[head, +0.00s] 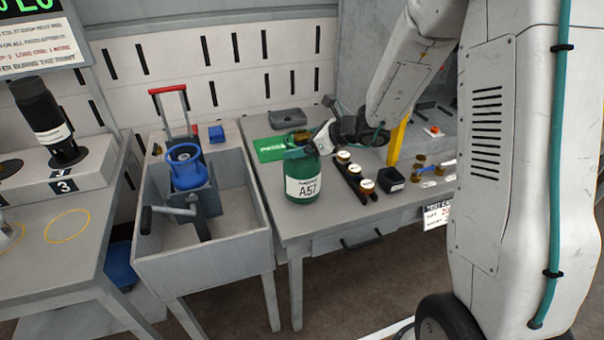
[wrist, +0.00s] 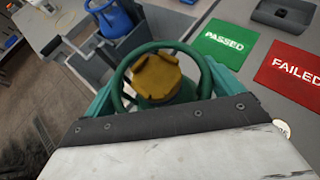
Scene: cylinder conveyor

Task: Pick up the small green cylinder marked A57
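The green cylinder (head: 304,199) with a white A57 label stands upright on the grey table. Its brass valve (wrist: 155,77) and round green collar (wrist: 118,82) fill the middle of the wrist view. My gripper (head: 304,149) is at the top of the cylinder. In the wrist view its teal fingers (wrist: 160,90) are spread wide, one on each side of the collar. I cannot see a clear grip on the collar. The cylinder's lower body is hidden in the wrist view.
A green PASSED mat (wrist: 226,44) and red FAILED mat (wrist: 295,66) lie nearby. A black rack of capped parts (head: 355,178) stands close on the right.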

